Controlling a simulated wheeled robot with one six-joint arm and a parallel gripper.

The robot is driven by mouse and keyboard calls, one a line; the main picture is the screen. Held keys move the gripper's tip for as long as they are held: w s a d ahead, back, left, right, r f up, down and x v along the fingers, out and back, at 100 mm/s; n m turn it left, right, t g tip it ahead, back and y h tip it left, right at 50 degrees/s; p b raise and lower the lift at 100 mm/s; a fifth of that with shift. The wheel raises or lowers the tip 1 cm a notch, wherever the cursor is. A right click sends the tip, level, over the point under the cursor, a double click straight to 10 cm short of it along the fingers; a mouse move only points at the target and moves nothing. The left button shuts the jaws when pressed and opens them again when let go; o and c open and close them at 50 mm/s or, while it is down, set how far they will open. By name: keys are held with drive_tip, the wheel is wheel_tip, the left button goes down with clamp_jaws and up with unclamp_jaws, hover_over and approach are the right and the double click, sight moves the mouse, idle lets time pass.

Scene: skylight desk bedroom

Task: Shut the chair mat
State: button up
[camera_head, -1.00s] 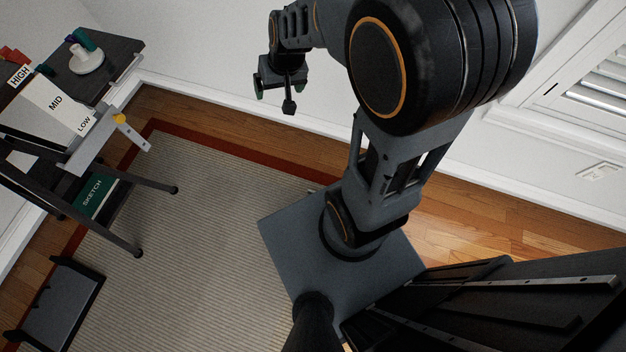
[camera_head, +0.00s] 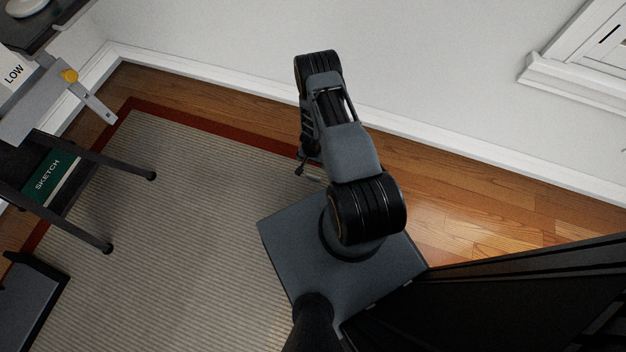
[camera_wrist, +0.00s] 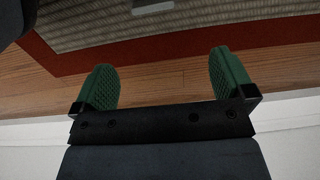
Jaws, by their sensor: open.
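A beige ribbed mat (camera_head: 190,210) with a dark red border lies flat on the wooden floor in the head view. I cannot tell whether this is the chair mat. Part of it also shows at the top of the wrist view (camera_wrist: 170,20). My gripper (camera_wrist: 165,82) is open, with its two green ridged fingertips wide apart and nothing between them. In the wrist view it is over the wooden floor strip beside the red border. In the head view my arm hides most of the gripper.
A dark stand (camera_head: 95,160) holding a green SKETCH book (camera_head: 50,177) is at the left. A dark low object (camera_head: 22,300) sits lower left. White walls (camera_head: 220,40) bound the floor.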

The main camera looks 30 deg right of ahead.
sight(313, 176)
drive_tip(key=f+b, duration=0.4)
drive_tip(key=f, duration=0.1)
drive_tip(key=f+b, duration=0.4)
drive_tip(key=f, duration=0.1)
drive_tip(key=s+f+b, duration=0.1)
drive_tip(key=f+b, duration=0.2)
drive_tip(key=f, duration=0.2)
drive_tip(key=shift+d+f+b, duration=0.1)
drive_tip(key=shift+f+b, duration=0.15)
drive_tip(key=shift+b, duration=0.15)
